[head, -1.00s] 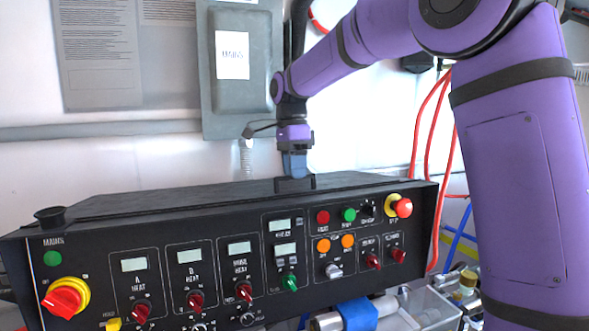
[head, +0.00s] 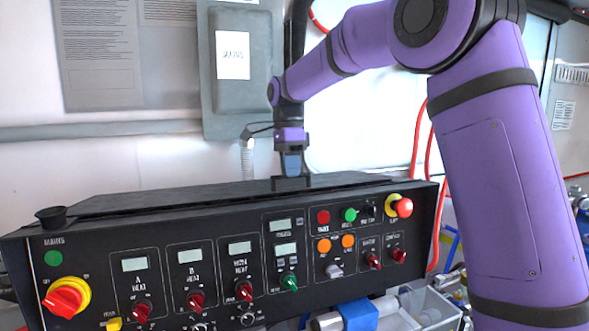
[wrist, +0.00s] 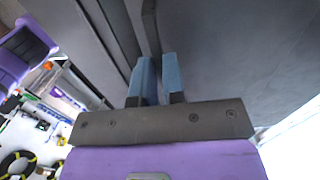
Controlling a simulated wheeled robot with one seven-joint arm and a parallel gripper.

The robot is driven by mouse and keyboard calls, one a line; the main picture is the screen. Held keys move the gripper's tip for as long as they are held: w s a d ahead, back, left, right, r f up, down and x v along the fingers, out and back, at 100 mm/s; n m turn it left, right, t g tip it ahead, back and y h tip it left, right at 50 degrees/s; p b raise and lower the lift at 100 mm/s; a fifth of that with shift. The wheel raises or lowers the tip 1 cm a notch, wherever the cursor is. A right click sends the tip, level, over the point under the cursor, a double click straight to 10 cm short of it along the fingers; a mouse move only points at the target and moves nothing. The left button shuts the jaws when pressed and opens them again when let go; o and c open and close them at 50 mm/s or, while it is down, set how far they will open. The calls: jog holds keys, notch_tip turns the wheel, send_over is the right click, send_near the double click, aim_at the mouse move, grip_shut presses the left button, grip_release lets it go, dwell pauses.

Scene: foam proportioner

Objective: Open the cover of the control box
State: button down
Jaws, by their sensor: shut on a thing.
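The control box (head: 225,262) is a long black console with displays, knobs and buttons on its sloped front. Its dark cover (head: 190,196) lies across the top and looks closed or nearly so. A black handle (head: 291,184) stands at the cover's front edge, right of the middle. My gripper (head: 291,172) points down from above with its blue fingers shut on this handle. In the wrist view the blue fingers (wrist: 159,80) stand on either side of the dark handle bar (wrist: 150,28). The fingers hide part of the handle.
A grey wall box (head: 236,70) with a white label hangs behind the console. A red emergency button (head: 404,208) sits at the front panel's right end. Red hoses (head: 428,150) hang at the right. A clear bin (head: 428,304) stands below right.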

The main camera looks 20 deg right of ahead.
jog(key=w, duration=0.4)
jog(key=w+f, duration=0.1)
jog(key=w, duration=0.3)
jog(key=w+f, duration=0.1)
jog(key=w, duration=0.3)
jog(key=shift+w, duration=0.15)
jog(key=c, duration=1.2)
grip_release()
notch_tip(320, 180, up, 10)
jog(key=w, duration=0.1)
jog(key=shift+w+r, duration=0.25)
jog(key=shift+w, duration=0.15)
